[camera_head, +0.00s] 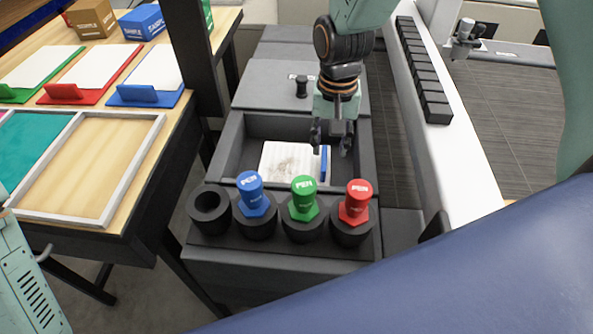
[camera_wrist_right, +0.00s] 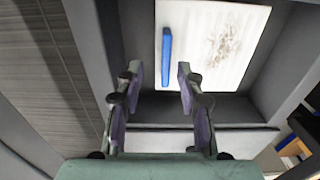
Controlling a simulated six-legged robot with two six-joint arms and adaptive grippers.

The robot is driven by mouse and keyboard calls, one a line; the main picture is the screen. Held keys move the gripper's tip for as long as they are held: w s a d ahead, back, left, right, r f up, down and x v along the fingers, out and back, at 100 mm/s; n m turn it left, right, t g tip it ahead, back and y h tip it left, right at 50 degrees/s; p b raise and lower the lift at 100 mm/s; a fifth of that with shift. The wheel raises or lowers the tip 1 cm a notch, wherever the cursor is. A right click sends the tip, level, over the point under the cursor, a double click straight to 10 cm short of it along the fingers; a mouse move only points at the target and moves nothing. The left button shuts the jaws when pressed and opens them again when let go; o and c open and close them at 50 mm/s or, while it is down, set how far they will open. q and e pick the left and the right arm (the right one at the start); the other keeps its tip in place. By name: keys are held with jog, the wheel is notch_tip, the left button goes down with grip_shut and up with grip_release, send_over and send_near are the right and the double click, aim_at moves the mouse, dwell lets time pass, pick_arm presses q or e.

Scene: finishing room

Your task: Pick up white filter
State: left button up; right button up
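The white filter (camera_head: 288,163) is a square white panel with grey-brown smudges and a blue handle (camera_head: 323,163) along one side. It lies in the dark grey open bin (camera_head: 228,146). My right gripper (camera_head: 332,148) hangs over the bin's right part, close to the handle. In the right wrist view the filter (camera_wrist_right: 222,45) is ahead, and my right gripper (camera_wrist_right: 159,75) is open and empty. The blue handle lines up between its fingertips there, apart from both; how high they are above it is hard to tell. My left gripper is out of view.
Blue (camera_head: 252,194), green (camera_head: 303,198) and red (camera_head: 356,201) pens stand in black holders before the bin; the leftmost holder (camera_head: 210,203) is empty. A dark lid with a knob (camera_head: 301,87) lies behind. A wooden table (camera_head: 176,118) with trays is left.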

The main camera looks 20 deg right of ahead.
aim_at(324, 157)
jog(key=f, duration=0.3)
jog(key=w+f, duration=0.1)
jog(key=shift+a+f, duration=0.25)
jog(key=shift+f, duration=0.6)
jog(key=shift+s, duration=0.1)
grip_shut()
